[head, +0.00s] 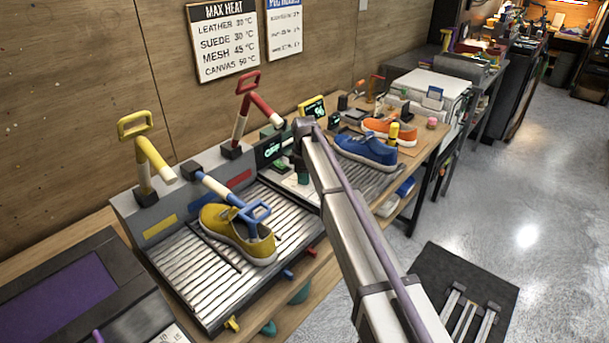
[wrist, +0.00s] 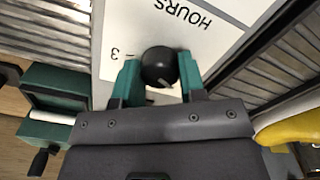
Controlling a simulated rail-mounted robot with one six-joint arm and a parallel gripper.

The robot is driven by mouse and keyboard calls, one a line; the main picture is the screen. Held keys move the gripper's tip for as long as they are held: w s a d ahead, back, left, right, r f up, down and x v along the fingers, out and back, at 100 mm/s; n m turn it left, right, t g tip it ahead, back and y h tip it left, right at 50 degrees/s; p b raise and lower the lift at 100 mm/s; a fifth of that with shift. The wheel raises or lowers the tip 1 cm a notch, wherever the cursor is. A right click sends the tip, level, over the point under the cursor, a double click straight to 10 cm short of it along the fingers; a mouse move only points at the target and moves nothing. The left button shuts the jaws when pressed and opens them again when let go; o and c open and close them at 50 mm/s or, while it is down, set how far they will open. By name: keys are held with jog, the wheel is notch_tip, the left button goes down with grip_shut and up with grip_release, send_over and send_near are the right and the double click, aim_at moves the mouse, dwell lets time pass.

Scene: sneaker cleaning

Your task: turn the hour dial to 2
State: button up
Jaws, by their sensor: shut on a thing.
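The hour dial (wrist: 158,66) is a round black knob on a white panel (wrist: 215,20). The panel is printed HOURS, upside down in the wrist view, and a 3 with a tick mark shows to the left of the knob. My gripper (wrist: 158,78) has its teal fingers on both sides of the knob, shut on it. A small pale mark shows on the knob's lower right edge; other numbers are hidden or out of view. In the head view, my arm mostly hides the dial, and part of the white panel (head: 292,186) shows.
A yellow sneaker (head: 233,238) sits on a slatted rack (head: 200,270) left of the panel, with a blue-handled clamp (head: 252,212) over it. A blue sneaker (head: 366,151) stands to the right. A teal box (wrist: 52,115) is close by in the wrist view.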

jog(key=m, duration=0.4)
jog(key=shift+m, duration=0.3)
jog(key=m, duration=0.9)
jog(key=shift+m, duration=1.9)
jog(key=o, duration=0.9)
